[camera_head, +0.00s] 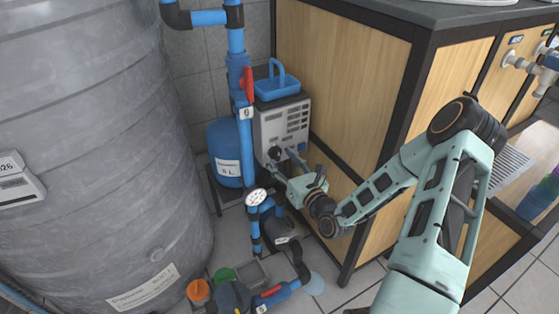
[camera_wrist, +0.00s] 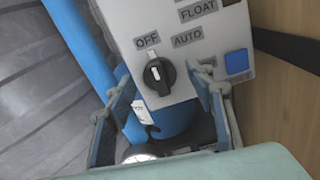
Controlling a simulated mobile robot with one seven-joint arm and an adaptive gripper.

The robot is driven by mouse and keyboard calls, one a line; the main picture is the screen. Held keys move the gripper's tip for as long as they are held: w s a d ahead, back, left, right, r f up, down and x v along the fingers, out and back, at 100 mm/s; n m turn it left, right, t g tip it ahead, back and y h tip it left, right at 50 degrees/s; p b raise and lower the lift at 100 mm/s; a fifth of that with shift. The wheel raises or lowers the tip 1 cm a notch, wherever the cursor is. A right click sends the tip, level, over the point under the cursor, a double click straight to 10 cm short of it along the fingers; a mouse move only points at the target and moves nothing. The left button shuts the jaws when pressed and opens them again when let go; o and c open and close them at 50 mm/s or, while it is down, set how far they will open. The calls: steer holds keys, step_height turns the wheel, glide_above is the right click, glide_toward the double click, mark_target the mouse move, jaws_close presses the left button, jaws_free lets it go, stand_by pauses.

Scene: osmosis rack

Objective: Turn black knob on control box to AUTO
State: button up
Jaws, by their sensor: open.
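The control box (camera_head: 284,126) is a grey panel beside the blue pipe. In the wrist view its lower face (camera_wrist: 205,55) carries the labels OFF (camera_wrist: 146,40), AUTO (camera_wrist: 187,39) and FLOAT (camera_wrist: 198,11). The black knob (camera_wrist: 158,76) sits below OFF and AUTO, and its white mark points up, slightly left, towards OFF. The knob also shows small in the head view (camera_head: 275,153). My gripper (camera_wrist: 161,78) is open, with one finger left and one right of the knob. Whether either finger touches it I cannot tell. In the head view my gripper (camera_head: 283,166) is at the box's lower front.
A blue square button (camera_wrist: 237,62) is right of the right finger. A blue vertical pipe (camera_head: 240,120) with a red handle (camera_head: 248,84) runs left of the box. A pressure gauge (camera_head: 256,197) is below. A wooden cabinet (camera_head: 345,65) stands to the right.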

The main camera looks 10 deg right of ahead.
steer(key=shift+w+a, duration=0.15)
steer(key=shift+w, duration=0.2)
steer(key=shift+c, duration=0.6)
steer(key=c, duration=1)
steer(key=shift+c, duration=0.2)
